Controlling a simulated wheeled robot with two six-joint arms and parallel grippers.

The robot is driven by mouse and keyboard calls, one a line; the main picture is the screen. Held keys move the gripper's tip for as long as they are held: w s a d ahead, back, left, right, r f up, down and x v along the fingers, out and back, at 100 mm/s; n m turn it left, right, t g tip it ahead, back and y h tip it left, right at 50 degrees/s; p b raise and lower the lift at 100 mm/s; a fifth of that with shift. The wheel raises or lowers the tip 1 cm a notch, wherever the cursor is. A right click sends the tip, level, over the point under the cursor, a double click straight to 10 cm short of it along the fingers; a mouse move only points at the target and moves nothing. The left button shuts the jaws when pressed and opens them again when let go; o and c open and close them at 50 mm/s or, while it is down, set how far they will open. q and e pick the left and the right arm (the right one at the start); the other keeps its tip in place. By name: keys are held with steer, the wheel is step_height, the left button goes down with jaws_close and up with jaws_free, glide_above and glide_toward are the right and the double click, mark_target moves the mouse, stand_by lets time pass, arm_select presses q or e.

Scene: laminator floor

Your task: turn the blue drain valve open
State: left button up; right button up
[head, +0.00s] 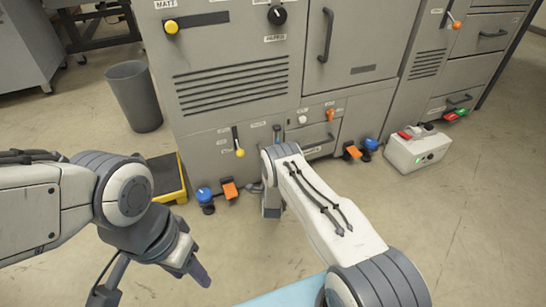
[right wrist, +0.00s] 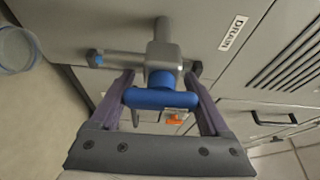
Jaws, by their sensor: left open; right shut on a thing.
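In the right wrist view, the blue drain valve (right wrist: 161,98) has a bar-shaped blue handle on a grey pipe fitting (right wrist: 163,50). A "DRAIN" label (right wrist: 233,33) is on the grey panel beside it. My right gripper (right wrist: 160,80) is shut on the handle, one finger at each end, with the bar lying across between them. In the head view my right arm (head: 325,205) reaches to the machine's lower front and hides its fingers and the valve. My left gripper (head: 153,288) is open and empty above the floor at lower left.
Another blue knob (head: 204,194) and an orange pedal-like part (head: 229,188) are low on the machine, left of my right arm. A second blue knob (head: 371,144) is to the right. A grey bin (head: 134,97), yellow-edged step (head: 168,177) and light box (head: 417,150) stand on the floor.

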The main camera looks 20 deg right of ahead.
steer(key=shift+f, duration=0.15)
stand_by(0.4)
steer(key=o, duration=1.2)
steer(key=p+v, duration=0.5)
steer(key=v, duration=0.5)
steer(key=shift+s+a, duration=0.1)
steer(key=shift+s, duration=0.2)
